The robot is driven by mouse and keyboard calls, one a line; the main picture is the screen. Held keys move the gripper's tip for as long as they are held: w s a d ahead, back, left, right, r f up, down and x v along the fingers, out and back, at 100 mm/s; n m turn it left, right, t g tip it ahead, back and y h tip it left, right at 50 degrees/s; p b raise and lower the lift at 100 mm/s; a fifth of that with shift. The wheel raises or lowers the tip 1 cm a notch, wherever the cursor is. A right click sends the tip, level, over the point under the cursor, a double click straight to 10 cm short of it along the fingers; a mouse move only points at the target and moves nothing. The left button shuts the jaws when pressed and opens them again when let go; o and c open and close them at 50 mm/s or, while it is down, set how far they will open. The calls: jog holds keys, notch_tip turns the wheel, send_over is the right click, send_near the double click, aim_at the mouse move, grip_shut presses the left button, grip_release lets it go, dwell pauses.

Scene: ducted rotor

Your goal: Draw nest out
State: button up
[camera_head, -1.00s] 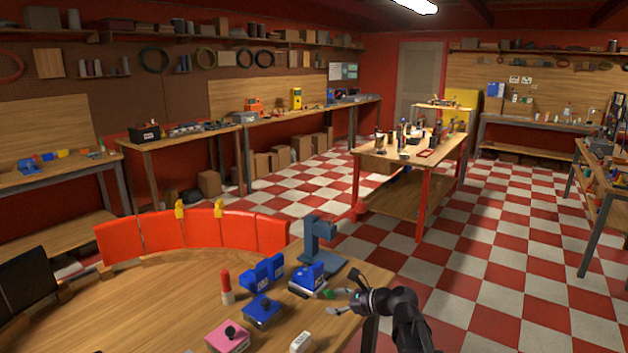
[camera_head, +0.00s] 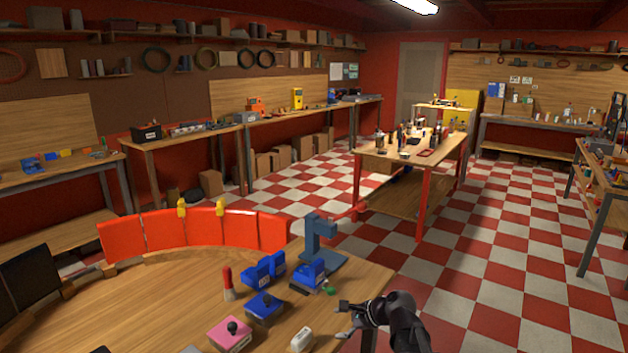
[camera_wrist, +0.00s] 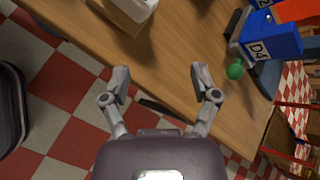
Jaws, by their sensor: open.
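A blue-grey press-like stand (camera_head: 320,240) rises near the right edge of the wooden bench (camera_head: 130,310). In front of it sits a blue block (camera_head: 308,272), with a green ball knob (camera_head: 329,291) at its near right. In the wrist view the knob (camera_wrist: 235,71) shows at the upper right, by a blue block (camera_wrist: 270,42) with a white label. I cannot tell for sure which part is the nest. My gripper (camera_head: 345,318) is open and empty, apart from the knob. In the wrist view its fingers (camera_wrist: 160,80) spread over bare wood near the bench edge.
Another blue block (camera_head: 264,270), a blue piece with a dark knob (camera_head: 264,308), a pink one (camera_head: 229,335), a red-topped peg (camera_head: 227,284) and a white block (camera_head: 301,340) stand nearby. Red curved panels (camera_head: 200,229) line the bench's back. Checkered floor (camera_head: 500,290) lies open right.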

jog(key=s+d+f+n+g+h, duration=0.4)
jog(key=s+d+f+n+h, duration=0.45)
jog(key=n, duration=0.65)
jog(key=s+d+f+b, duration=0.2)
jog(key=s+f+b, duration=0.2)
jog(key=f+b, duration=0.55)
notch_tip(320, 180, up, 16)
jog(key=p, duration=1.4)
jog(key=shift+a+g+h+p, duration=0.25)
jog(key=shift+g+h+p, duration=0.05)
jog(key=shift+g+h, duration=0.1)
dwell(0.9)
